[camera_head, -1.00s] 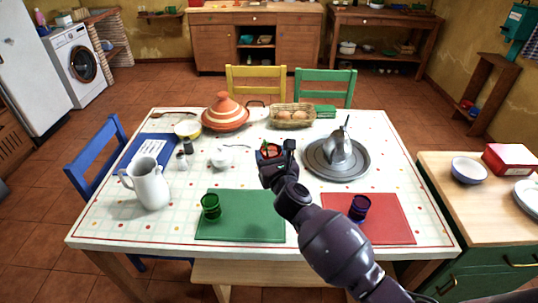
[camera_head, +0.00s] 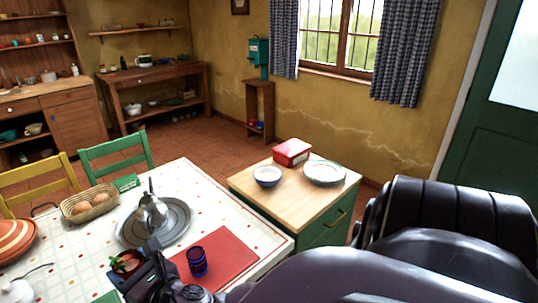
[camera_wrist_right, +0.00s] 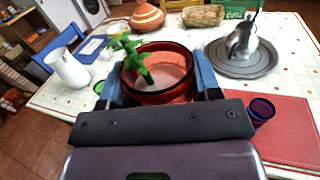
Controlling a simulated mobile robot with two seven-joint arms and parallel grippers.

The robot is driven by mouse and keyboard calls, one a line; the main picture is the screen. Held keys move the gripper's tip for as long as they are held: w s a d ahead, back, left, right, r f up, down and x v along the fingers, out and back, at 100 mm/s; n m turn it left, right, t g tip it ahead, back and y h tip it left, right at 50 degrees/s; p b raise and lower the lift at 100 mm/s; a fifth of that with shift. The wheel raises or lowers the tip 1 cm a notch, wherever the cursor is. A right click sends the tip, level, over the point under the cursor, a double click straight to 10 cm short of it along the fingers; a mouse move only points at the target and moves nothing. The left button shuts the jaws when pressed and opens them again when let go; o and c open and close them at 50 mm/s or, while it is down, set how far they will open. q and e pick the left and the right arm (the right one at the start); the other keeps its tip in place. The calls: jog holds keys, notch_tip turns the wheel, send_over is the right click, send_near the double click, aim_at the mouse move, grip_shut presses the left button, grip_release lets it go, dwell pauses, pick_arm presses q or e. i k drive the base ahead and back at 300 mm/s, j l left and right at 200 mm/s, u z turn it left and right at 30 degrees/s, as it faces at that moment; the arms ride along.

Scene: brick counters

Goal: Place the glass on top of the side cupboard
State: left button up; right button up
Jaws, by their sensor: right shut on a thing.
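My right gripper (camera_head: 133,266) is at the lower left of the head view, over the dining table. It is shut on a red glass (camera_wrist_right: 168,92) with green leaves at its rim; the blue fingers lie along both sides in the wrist view. The glass also shows in the head view (camera_head: 124,261), partly hidden by the gripper. The side cupboard (camera_head: 318,192) stands to the right of the table, with a wooden top and green body. My left gripper is not in view.
On the cupboard top are a blue bowl (camera_head: 267,177), a red box (camera_head: 291,151) and white plates (camera_head: 325,172); its front part is clear. A blue glass (camera_head: 197,262) stands on the red mat (camera_head: 228,255). A metal pot (camera_head: 152,213) sits on a grey tray (camera_head: 130,235).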

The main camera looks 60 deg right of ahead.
aim_at(299, 203)
jog(key=k+l, duration=0.15)
jog(key=l, duration=0.3)
jog(key=k+l+u, duration=0.15)
jog(key=l, duration=0.3)
jog(key=k+l, duration=0.2)
jog(key=l, duration=0.25)
jog(key=k+l+u, duration=0.15)
jog(key=l, duration=0.25)
jog(key=k+l, duration=0.2)
jog(key=l, duration=0.25)
jog(key=k+l+u, duration=0.15)
jog(key=l, duration=0.25)
jog(key=k+l, duration=0.3)
jog(key=l+u, duration=0.05)
jog(key=l, duration=0.05)
